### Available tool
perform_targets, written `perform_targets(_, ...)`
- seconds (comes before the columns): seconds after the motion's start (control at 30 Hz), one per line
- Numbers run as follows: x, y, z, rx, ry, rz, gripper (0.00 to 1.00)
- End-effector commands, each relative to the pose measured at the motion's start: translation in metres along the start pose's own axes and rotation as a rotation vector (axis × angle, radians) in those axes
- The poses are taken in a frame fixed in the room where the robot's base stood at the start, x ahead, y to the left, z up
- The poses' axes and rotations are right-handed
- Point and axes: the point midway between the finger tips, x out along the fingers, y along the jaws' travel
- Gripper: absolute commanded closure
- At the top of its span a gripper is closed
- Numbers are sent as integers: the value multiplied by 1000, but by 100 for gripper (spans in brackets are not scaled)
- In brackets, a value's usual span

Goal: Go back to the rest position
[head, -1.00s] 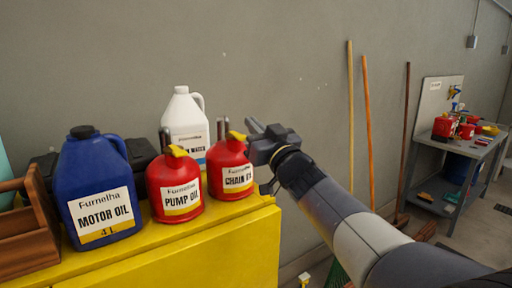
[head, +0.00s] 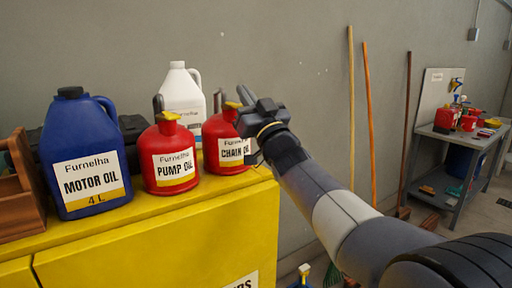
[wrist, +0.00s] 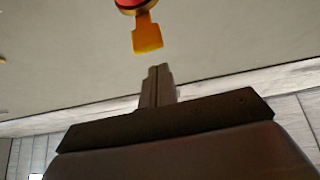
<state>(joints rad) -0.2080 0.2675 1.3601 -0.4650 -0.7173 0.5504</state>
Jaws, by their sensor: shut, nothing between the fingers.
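My gripper (head: 246,98) is in front of the upper right part of the red chain oil can (head: 229,156) in the head view. Its fingers are shut with nothing between them. In the wrist view the closed fingers (wrist: 158,80) point toward a yellow tip on a red can (wrist: 148,36) at the top edge, with a visible gap. The chain oil can stands upright on the yellow cabinet (head: 190,232), partly hidden by my gripper.
The red pump oil can (head: 170,160), blue motor oil jug (head: 88,160) and white jug (head: 183,100) stand on the cabinet. A wooden crate (head: 18,200) is at the left. Poles (head: 368,130) lean on the wall; a grey workbench (head: 462,145) is further right.

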Motion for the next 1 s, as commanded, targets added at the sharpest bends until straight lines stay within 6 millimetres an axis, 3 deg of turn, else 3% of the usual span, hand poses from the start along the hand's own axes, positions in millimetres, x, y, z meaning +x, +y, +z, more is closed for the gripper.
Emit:
perform_targets(0.4,-13,-2,11,0,120,9,100)
perform_targets(0.5,-17,-3,6,-3,147,11,100)
perform_targets(0.57,-24,-5,-3,-3,146,12,100)
perform_targets(1.0,-104,-6,8,-4,142,14,100)
